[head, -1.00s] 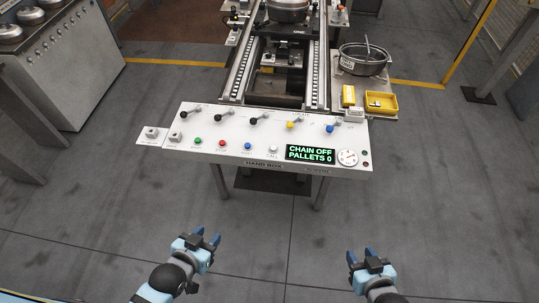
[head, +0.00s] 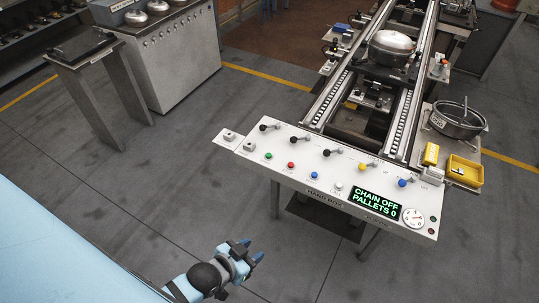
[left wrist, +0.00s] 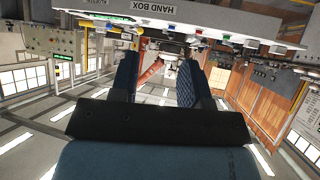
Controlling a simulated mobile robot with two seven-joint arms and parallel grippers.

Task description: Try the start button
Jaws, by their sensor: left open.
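The white control panel (head: 330,172) marked HAND BOX stands at centre right in the head view. Its green button (head: 268,156), the likely start button, is at the left of a row with a red button (head: 291,165), a blue button (head: 315,175) and a white button (head: 338,185). The green display (head: 376,204) reads CHAIN OFF, PALLETS 0. My left gripper (head: 253,249) is open and empty, in front of the panel and apart from it. In the left wrist view its dark blue fingers (left wrist: 159,78) are spread, with the panel's edge above. My right gripper is out of view.
Black, yellow and blue levers line the panel's rear. Behind it runs a conveyor (head: 408,95) bearing a round metal pot (head: 391,48). A yellow tray (head: 464,172) sits at right. A grey cabinet (head: 172,62) stands at back left. The floor left of the panel is clear.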

